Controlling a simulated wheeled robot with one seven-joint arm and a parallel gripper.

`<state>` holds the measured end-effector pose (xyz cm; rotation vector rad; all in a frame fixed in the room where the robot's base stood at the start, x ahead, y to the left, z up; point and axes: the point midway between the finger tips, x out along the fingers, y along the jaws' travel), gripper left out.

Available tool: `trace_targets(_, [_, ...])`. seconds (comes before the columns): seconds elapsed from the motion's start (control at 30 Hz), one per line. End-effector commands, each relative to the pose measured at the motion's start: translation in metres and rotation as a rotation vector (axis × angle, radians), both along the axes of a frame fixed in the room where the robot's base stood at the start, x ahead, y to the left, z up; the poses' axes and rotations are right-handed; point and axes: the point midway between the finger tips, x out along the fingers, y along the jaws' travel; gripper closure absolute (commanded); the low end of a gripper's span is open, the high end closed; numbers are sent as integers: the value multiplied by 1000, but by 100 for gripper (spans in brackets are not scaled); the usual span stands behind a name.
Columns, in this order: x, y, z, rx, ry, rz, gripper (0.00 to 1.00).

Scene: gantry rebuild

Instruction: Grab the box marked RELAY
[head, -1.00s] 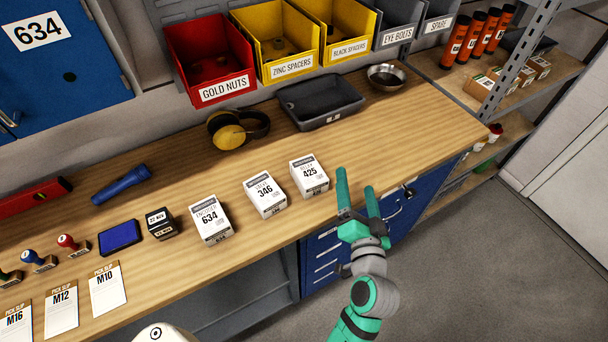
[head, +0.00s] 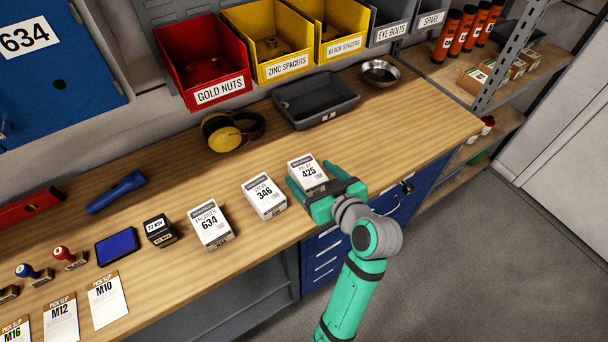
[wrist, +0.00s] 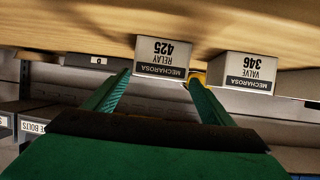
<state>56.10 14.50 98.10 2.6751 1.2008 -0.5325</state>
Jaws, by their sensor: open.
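The white box marked RELAY 425 (head: 308,172) stands on the wooden bench near its front edge. It also shows upside down in the wrist view (wrist: 162,55). My green gripper (head: 311,177) is open at this box, with one finger along its left side and the other by its right side. In the wrist view the box appears between and just beyond the fingertips (wrist: 160,78), and I cannot tell whether they touch it. The similar VALVE 346 box (head: 264,196) stands to its left, and the ENCODER 634 box (head: 211,226) farther left.
A grey tray (head: 316,98), a metal bowl (head: 380,73) and yellow earmuffs (head: 232,131) lie behind the boxes. Labelled bins (head: 205,62) hang at the back. The bench right of the RELAY box is clear. Blue drawers (head: 322,258) sit under the front edge.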

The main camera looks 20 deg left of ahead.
Motion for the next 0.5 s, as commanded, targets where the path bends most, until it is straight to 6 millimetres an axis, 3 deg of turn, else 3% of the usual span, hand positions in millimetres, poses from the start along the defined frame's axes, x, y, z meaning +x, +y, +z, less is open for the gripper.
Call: trace_targets(0.5, [34,36,-22,1,2,0,23])
